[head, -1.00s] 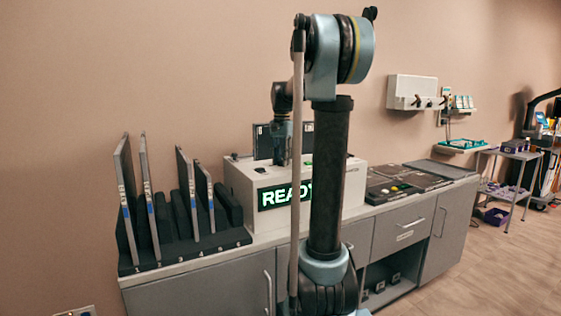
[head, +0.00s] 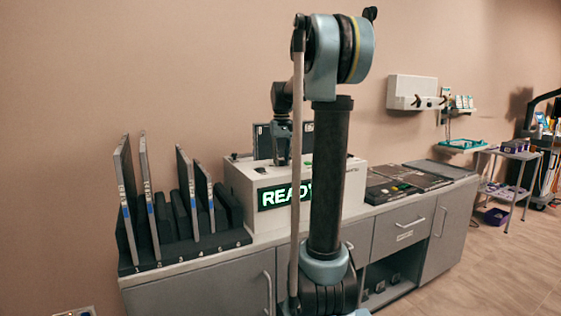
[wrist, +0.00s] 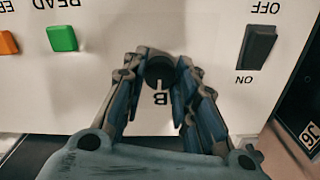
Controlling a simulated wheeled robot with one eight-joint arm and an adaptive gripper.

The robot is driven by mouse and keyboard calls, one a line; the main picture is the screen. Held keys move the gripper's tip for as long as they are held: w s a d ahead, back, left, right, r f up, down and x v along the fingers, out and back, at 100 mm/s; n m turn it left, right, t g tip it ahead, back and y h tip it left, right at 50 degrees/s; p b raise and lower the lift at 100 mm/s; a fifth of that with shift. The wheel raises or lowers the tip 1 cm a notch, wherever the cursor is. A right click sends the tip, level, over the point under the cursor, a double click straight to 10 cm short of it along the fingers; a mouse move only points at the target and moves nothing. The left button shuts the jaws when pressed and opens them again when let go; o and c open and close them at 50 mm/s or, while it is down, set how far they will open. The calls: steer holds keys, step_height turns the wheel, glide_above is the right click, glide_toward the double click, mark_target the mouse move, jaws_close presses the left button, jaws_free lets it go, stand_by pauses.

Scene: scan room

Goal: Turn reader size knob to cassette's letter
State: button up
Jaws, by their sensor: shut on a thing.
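The reader (head: 345,190) is a pale box on the counter with a lit green READY display (head: 284,194). Its round black size knob (wrist: 160,69) shows in the wrist view, with an upside-down letter B (wrist: 161,98) printed below it. A short light mark lies between the knob and the B. My gripper (wrist: 158,72) is shut on the knob, one finger on each side. It also shows above the reader top in the head view (head: 281,159). A dark upright panel (head: 262,142) stands behind the reader top; I cannot tell whether it is the cassette, or read its marking.
A green button (wrist: 62,38) marked READ, an orange button (wrist: 8,43) and a black ON/OFF switch (wrist: 257,46) flank the knob. A rack (head: 190,250) of upright plates stands left of the reader. Dark flat cases (head: 395,183) lie on the counter to its right.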

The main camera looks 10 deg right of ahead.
steer(key=shift+w+n, duration=0.1)
steer(key=shift+n, duration=0.4)
steer(key=o, duration=1.1)
step_height(320, 180, up, 12)
stand_by(0.4)
